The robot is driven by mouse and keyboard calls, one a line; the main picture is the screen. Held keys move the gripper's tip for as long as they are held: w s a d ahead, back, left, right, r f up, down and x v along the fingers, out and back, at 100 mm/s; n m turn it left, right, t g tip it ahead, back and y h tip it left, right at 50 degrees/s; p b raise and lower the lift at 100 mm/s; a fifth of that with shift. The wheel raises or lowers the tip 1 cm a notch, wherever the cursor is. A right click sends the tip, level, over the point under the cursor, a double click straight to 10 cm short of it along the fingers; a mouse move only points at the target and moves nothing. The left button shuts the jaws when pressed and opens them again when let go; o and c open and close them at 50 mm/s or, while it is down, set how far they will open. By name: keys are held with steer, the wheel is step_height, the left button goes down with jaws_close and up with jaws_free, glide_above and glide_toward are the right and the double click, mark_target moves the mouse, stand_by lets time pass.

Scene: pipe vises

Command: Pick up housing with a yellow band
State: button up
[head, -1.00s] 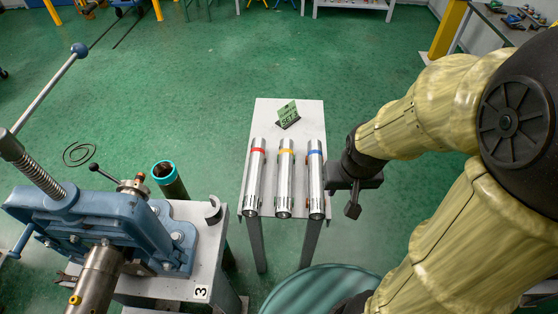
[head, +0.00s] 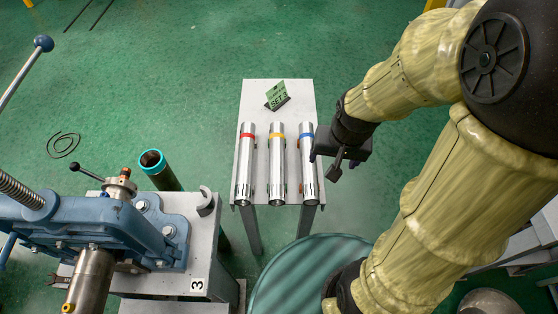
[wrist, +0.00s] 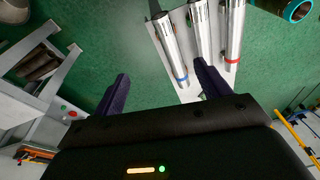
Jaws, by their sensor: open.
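The housing with a yellow band (head: 277,170) is a shiny metal tube lying in the middle of three on a narrow grey table (head: 262,98). It also shows as the middle tube in the wrist view (wrist: 201,32), its lower end partly behind a finger. The red-banded housing (head: 246,170) lies left of it and the blue-banded housing (head: 308,172) right of it. My gripper (head: 323,168) is open and empty at the table's right edge, beside the blue-banded housing. In the wrist view its fingers (wrist: 160,72) are spread, with the tubes beyond them.
A green sign (head: 276,95) stands on the table behind the tubes. A blue vise (head: 110,235) on a grey stand is at the lower left, with a dark, teal-rimmed pipe (head: 160,172) near it. A ribbed green drum (head: 310,280) is in front. Green floor is free beyond the table.

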steer(key=w+a+f+m+y, duration=0.1)
steer(key=w+a+f+m, duration=0.1)
steer(key=m, duration=0.9)
steer(key=w+a+f+m+g+y+p, duration=0.1)
steer(key=w+f+m, duration=0.4)
steer(key=m, duration=0.6)
steer(key=w+a+f+m+g+y, duration=0.1)
steer(key=w+a+f+m, duration=0.2)
steer(key=m, duration=0.9)
steer(key=shift+w+f+y+p, duration=0.35)
steer(key=shift+w+f, duration=0.2)
steer(key=shift+w, duration=0.6)
steer(key=b, duration=0.2)
glide_toward(280, 173)
steer(key=x, duration=0.5)
steer(key=shift+f, duration=0.15)
steer(key=shift+a+f, duration=0.15)
steer(key=shift+f, duration=0.2)
steer(key=shift+w, duration=0.1)
